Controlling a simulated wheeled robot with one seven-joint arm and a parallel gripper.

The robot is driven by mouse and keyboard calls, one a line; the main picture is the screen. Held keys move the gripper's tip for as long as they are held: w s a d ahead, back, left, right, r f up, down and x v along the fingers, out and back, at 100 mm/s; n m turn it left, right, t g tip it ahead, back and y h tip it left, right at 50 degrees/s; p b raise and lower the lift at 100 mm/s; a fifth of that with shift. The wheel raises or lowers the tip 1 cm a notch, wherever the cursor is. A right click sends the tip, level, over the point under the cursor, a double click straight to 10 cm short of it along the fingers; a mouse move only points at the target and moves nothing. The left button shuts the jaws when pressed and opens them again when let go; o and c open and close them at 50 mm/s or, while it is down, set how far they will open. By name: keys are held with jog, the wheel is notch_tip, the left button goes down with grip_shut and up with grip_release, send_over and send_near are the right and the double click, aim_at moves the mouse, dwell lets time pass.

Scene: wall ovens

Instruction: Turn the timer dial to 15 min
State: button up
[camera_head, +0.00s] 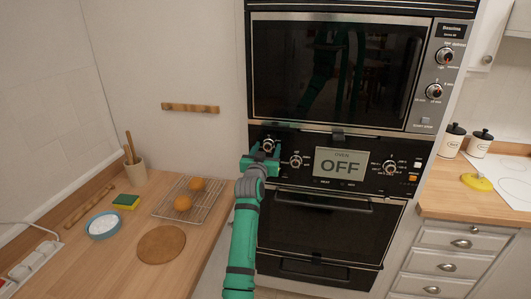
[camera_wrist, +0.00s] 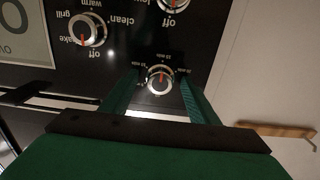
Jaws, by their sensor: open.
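The timer dial (camera_head: 268,144) is a round silver knob at the upper left of the black oven control panel. In the wrist view the dial (camera_wrist: 160,78) has minute marks around it, and the picture is turned upside down. My green gripper (camera_head: 262,157) is open in front of the panel. In the wrist view, the fingers of my gripper (camera_wrist: 159,82) lie on either side of the dial, with a gap on both sides. I cannot tell exactly which minute mark the dial points to, or whether the fingertips touch the panel.
The function knob (camera_head: 296,161) is close to the right of my gripper. Another knob (camera_wrist: 172,4) shows at the wrist view's top edge. The oven display (camera_head: 341,163) reads OFF. A counter at left holds a wire rack (camera_head: 208,205) with two orange fruits and a blue bowl (camera_head: 103,226).

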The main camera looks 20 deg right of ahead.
jog(key=v, duration=1)
jog(key=shift+s+a, duration=0.15)
jog(key=shift+s, duration=0.25)
jog(key=s+a+f+n+t+y, duration=0.15)
jog(key=s+a+f, duration=0.25)
jog(key=s+f, duration=0.75)
jog(key=s+a+f+n+g+y, duration=0.1)
jog(key=s+a+f+n+y, duration=0.25)
jog(key=s+f, duration=0.75)
jog(key=s+a+f+n+y, duration=0.1)
jog(key=s+a+f, duration=0.2)
jog(key=s+f, duration=0.3)
jog(key=s+a+f, duration=0.4)
jog(key=s, duration=0.4)
jog(key=s+a+r+y, duration=0.1)
jog(key=s+a+r, duration=0.1)
jog(key=s, duration=0.7)
jog(key=s+a+r+y, duration=0.1)
jog(key=s+a+r, duration=0.1)
jog(key=s, duration=0.6)
jog(key=s+a+r, duration=0.2)
jog(key=s+a, duration=0.1)
jog(key=s, duration=0.6)
jog(key=shift+s+g+y, duration=0.3)
jog(key=shift+g+y, duration=0.1)
jog(key=shift+g, duration=0.05)
